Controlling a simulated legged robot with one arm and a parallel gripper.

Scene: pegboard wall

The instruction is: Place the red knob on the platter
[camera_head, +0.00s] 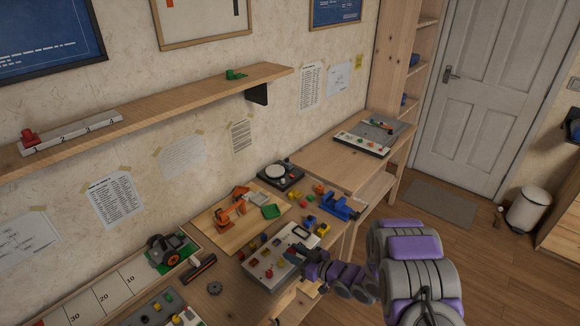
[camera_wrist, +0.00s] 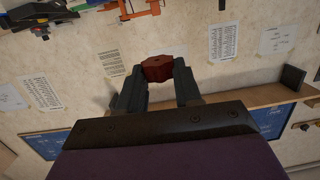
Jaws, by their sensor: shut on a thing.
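The red knob (camera_wrist: 158,69) is pinched between the fingertips of my gripper (camera_wrist: 157,73) in the wrist view. In the head view my dark gripper (camera_head: 308,264) is at the front edge of the workbench, by a grey panel, and the knob in it cannot be made out. The platter (camera_head: 277,171) appears to be the pale round disc on a small black turntable at the back of the bench. It lies up and left of my gripper in the head view, well apart from it. The disc looks bare.
A grey panel with buttons (camera_head: 271,263), an orange toy arm (camera_head: 232,201) on a wooden board and a blue vise (camera_head: 340,206) crowd the bench between gripper and turntable. Small coloured blocks lie among them. A wall shelf (camera_head: 170,100) runs above. The floor at right is mostly clear.

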